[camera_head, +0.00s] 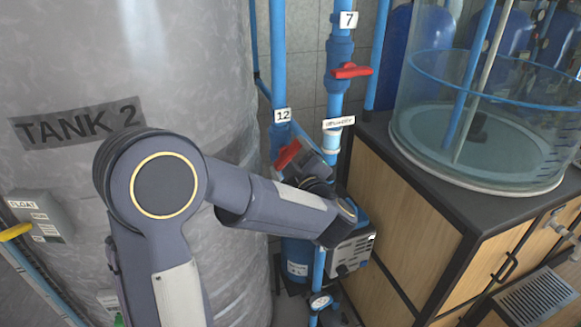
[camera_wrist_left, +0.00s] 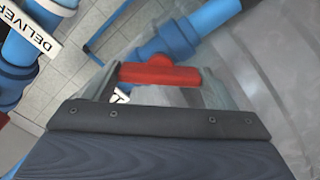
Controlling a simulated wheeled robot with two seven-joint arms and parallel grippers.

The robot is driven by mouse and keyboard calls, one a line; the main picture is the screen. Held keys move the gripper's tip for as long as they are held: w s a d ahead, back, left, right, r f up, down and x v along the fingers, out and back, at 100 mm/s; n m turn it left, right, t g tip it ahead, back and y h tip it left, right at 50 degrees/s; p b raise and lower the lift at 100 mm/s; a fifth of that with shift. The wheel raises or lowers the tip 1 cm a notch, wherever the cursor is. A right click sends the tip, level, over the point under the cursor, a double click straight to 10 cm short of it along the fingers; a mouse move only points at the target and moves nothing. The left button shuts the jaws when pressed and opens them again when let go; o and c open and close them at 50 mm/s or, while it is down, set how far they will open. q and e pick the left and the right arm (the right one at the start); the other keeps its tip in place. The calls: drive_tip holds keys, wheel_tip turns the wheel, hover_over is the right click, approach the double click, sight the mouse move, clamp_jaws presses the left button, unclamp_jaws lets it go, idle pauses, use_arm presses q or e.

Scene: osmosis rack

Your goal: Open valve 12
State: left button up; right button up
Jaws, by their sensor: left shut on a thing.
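Valve 12 is on the blue vertical pipe (camera_head: 279,70) beside the tank, under a white tag reading 12 (camera_head: 282,115). Its red handle (camera_head: 288,154) shows just beyond my left gripper (camera_head: 294,167) in the head view. In the left wrist view the red handle (camera_wrist_left: 160,72) lies crosswise between the two fingers of my left gripper (camera_wrist_left: 155,85), which is shut on it. The blue valve body (camera_wrist_left: 168,42) is right behind the handle. The wrist partly hides the lower valve in the head view. My right gripper is not in view.
Tank 2 (camera_head: 60,80) stands close on the left. Valve 7's red handle (camera_head: 351,71) is on the pipe to the right. A wooden cabinet (camera_head: 400,210) with a clear water vessel (camera_head: 405,100) stands at right. A pump (camera_head: 350,254) sits below.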

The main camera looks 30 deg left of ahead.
use_arm(q)
drive_tip(key=shift+f+n+b, duration=0.1)
drive_tip(key=shift+n+b, duration=4.4)
drive_tip(key=shift+b, duration=1.6)
drive_tip(key=o, duration=1)
drive_tip(key=v, duration=0.8)
drive_tip(key=shift+b, duration=0.45)
